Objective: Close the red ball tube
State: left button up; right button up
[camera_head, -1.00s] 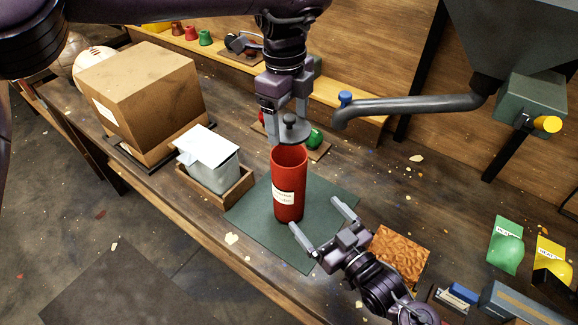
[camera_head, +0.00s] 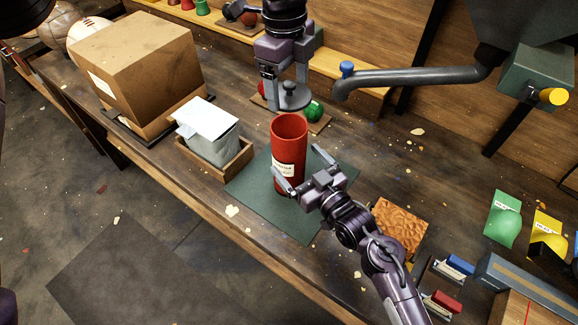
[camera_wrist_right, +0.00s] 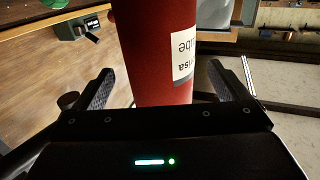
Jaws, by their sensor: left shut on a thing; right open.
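The red ball tube (camera_head: 289,140) stands upright on a dark green mat (camera_head: 250,205), with its top open and a white label on its side. My left gripper (camera_head: 287,92) is above and behind the tube, shut on a grey round lid (camera_head: 290,98) with a small knob. The lid is apart from the tube's rim. My right gripper (camera_head: 299,172) is open low at the tube, its fingers to either side of it. In the right wrist view the tube (camera_wrist_right: 158,60) rises between the two open fingers; whether they touch it cannot be told.
A small wooden box with a grey-white packet (camera_head: 212,135) stands left of the mat, and a large cardboard box (camera_head: 140,65) is beyond it. A grey pipe (camera_head: 420,103) reaches in from the right. A brown textured block (camera_head: 399,229) lies right of the mat.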

aim_at(288, 115)
pick_arm(q)
jog(key=shift+w, duration=0.1)
pick_arm(e)
jog(key=shift+x, duration=2.4)
pick_arm(q)
jog(key=shift+f, duration=0.1)
pick_arm(e)
jog(key=c, duration=1.4)
pick_arm(q)
jog(key=shift+f, duration=2.45)
pick_arm(e)
jog(key=shift+c, duration=0.2)
pick_arm(q)
jog(key=shift+f, duration=0.85)
jog(key=shift+f, duration=0.65)
